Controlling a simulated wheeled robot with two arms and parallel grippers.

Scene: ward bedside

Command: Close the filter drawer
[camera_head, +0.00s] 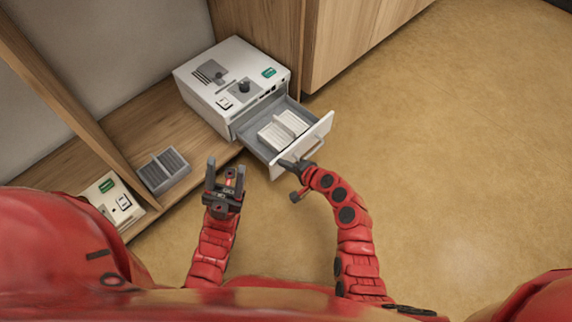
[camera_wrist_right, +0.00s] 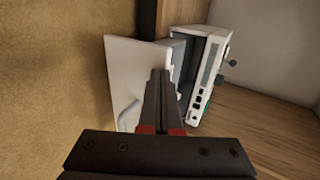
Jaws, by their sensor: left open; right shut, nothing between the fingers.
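The filter drawer (camera_head: 322,133) is pulled out of the front of a white machine (camera_head: 212,98). A white ridged filter (camera_head: 272,134) lies inside it. In the right wrist view the drawer's white front panel (camera_wrist_right: 122,70) stands away from the machine body (camera_wrist_right: 208,75). My right gripper (camera_head: 292,163) is shut and empty at the near end of the drawer front, by its handle (camera_head: 313,148). In the wrist view its fingers (camera_wrist_right: 161,75) overlap the panel's edge; I cannot tell if they touch. My left gripper (camera_head: 224,167) is open and empty, left of the drawer.
The machine stands on a wooden shelf (camera_head: 128,120). A grey ridged block (camera_head: 164,171) and a second white device (camera_head: 112,197) are on the shelf to the left. Wooden cabinets (camera_head: 345,40) stand behind. The floor (camera_head: 440,150) on the right is clear.

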